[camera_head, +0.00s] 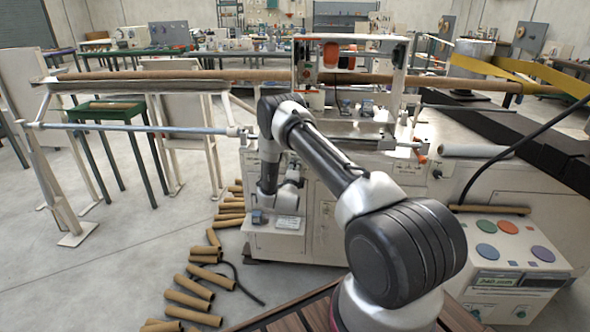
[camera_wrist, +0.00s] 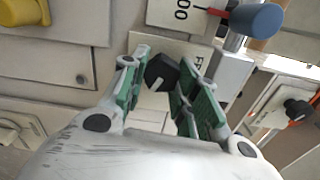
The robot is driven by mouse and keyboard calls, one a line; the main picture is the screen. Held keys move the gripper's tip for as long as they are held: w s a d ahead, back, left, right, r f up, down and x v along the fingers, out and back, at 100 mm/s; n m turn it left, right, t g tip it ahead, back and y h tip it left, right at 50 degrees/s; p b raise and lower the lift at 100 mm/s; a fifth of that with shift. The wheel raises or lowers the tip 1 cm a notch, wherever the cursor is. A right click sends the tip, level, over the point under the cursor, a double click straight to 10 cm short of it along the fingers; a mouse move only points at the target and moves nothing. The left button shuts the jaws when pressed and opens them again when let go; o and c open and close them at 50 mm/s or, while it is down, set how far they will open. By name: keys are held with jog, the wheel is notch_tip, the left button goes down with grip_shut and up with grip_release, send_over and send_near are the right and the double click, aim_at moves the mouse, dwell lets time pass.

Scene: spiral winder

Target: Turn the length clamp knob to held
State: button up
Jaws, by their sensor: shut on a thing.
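The length clamp knob, a small black knob (camera_wrist: 162,72) with a white pointer mark, is in the middle of the wrist view. It sits on a pale plate (camera_wrist: 182,52) where the letters "FR" can be read; the rest of the word is hidden. My gripper (camera_wrist: 166,80), with green pads, is shut on the knob, one finger on each side. In the head view my arm reaches to the front of the cream winder (camera_head: 325,205). The knob cannot be made out there.
A blue knob on a metal shaft (camera_wrist: 257,20) is close on the right in the wrist view. A second black knob (camera_wrist: 297,108) is farther right. A yellow knob (camera_wrist: 24,12) is upper left. Several cardboard tubes (camera_head: 188,300) lie on the floor left of my arm.

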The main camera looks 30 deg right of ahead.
jog(key=shift+s+f+m, duration=0.1)
jog(key=shift+f+m, duration=0.05)
jog(key=shift+m, duration=0.55)
jog(key=o, duration=1)
jog(key=v, duration=1.2)
